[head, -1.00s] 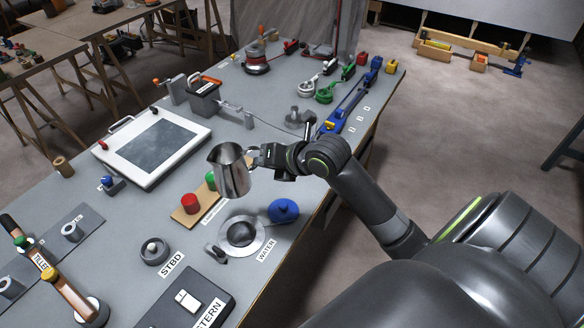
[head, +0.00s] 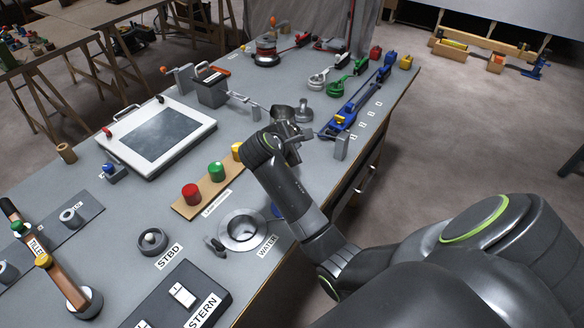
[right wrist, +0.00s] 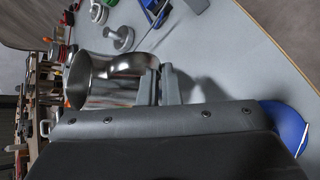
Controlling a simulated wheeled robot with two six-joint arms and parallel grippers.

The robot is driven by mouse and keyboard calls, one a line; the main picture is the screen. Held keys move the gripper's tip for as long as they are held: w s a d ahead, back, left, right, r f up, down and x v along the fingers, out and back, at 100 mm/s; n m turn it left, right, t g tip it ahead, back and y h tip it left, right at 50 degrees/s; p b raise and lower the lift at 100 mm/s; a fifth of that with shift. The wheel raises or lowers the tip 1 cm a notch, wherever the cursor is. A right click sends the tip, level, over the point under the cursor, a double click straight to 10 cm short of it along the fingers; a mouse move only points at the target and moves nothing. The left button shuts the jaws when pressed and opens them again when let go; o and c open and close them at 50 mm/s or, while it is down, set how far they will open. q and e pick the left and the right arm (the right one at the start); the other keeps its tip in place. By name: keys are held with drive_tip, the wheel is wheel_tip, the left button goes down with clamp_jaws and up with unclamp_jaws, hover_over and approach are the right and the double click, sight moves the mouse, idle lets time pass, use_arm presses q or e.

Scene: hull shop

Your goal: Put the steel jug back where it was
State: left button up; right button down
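The steel jug (right wrist: 92,82) is shiny and shows in the right wrist view, its open mouth toward the left and its curved handle reaching the fingers. My right gripper (right wrist: 158,86) is shut on this handle. In the head view my right gripper (head: 290,138) is over the table's right part, near a round grey fitting; the jug is mostly hidden there behind the gripper and wrist. A round steel ring with a dark opening (head: 262,230) lies by the WATER label. My left gripper is not in view.
A board with red, green and yellow knobs (head: 208,196) lies left of my right arm. A blue lid (right wrist: 288,124) is partly hidden by the arm in the head view. A blue lever fitting (head: 345,118) and green fittings stand toward the back right. A white framed panel (head: 195,128) is at left.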

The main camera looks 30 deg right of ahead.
drive_tip(key=f+m+g, duration=0.1)
drive_tip(key=f, duration=0.1)
drive_tip(key=a+f+m+g+h, duration=0.1)
drive_tip(key=f+m+g, duration=0.1)
drive_tip(key=f, duration=0.1)
drive_tip(key=s+a+f+m+g, duration=0.1)
drive_tip(key=f+m, duration=0.1)
drive_tip(key=f, duration=0.1)
drive_tip(key=shift+s+g+b, duration=0.1)
drive_tip(key=shift+g+b, duration=0.3)
drive_tip(key=shift+f, duration=0.1)
drive_tip(key=c, duration=1.6)
unclamp_jaws()
drive_tip(key=shift+f, duration=0.1)
drive_tip(key=shift+r, duration=0.2)
drive_tip(key=b+v, duration=0.1)
drive_tip(key=v, duration=1.1)
drive_tip(key=shift+a+f, duration=0.1)
drive_tip(key=shift+f, duration=0.15)
